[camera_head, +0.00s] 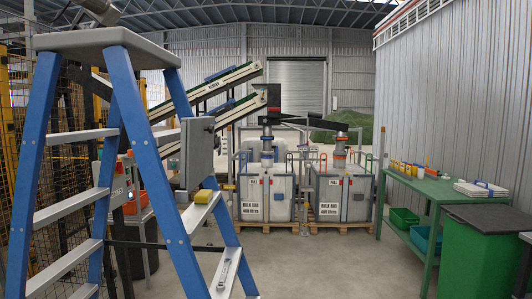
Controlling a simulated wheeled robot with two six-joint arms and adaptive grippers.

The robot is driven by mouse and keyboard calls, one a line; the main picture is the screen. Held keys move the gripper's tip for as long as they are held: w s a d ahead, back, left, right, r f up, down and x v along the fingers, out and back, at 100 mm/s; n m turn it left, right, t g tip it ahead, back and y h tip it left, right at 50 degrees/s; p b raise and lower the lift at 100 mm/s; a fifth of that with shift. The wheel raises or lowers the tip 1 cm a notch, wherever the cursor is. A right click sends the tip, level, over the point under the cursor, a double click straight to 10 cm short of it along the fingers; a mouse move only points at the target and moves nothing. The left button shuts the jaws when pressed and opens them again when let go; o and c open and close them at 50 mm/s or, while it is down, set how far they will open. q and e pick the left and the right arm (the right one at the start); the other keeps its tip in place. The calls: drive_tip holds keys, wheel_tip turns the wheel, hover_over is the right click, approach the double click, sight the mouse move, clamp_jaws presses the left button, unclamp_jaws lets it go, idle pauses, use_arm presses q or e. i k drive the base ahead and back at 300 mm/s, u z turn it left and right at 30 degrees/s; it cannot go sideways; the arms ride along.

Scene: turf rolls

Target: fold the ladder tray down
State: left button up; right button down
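A blue stepladder (150,165) with a grey top cap (105,42) stands close on the left, with pale treads between its legs. A flat grey panel (197,152) stands upright against its right-hand rear leg. It may be the ladder tray, but I cannot tell for sure. A wrench-like tool (226,270) lies on a lower pale ledge.
A green table (432,190) with small items stands on the right, beside a dark-topped green bin (470,250). Two white bulk containers (266,197) sit on pallets at the back, below conveyors (225,82). The middle floor is clear. Black mesh fencing (65,175) stands behind the ladder.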

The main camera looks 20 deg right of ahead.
sight(197, 135)
drive_tip(key=z, duration=0.4)
drive_tip(key=k, duration=0.6)
drive_tip(key=z, duration=0.65)
drive_tip(key=i, duration=0.55)
drive_tip(key=z, duration=1.05)
drive_tip(key=i, duration=1.2)
drive_tip(key=u, duration=0.6)
drive_tip(key=i, duration=0.8)
drive_tip(key=u, duration=1)
drive_tip(key=i, duration=0.2)
drive_tip(key=u, duration=0.2)
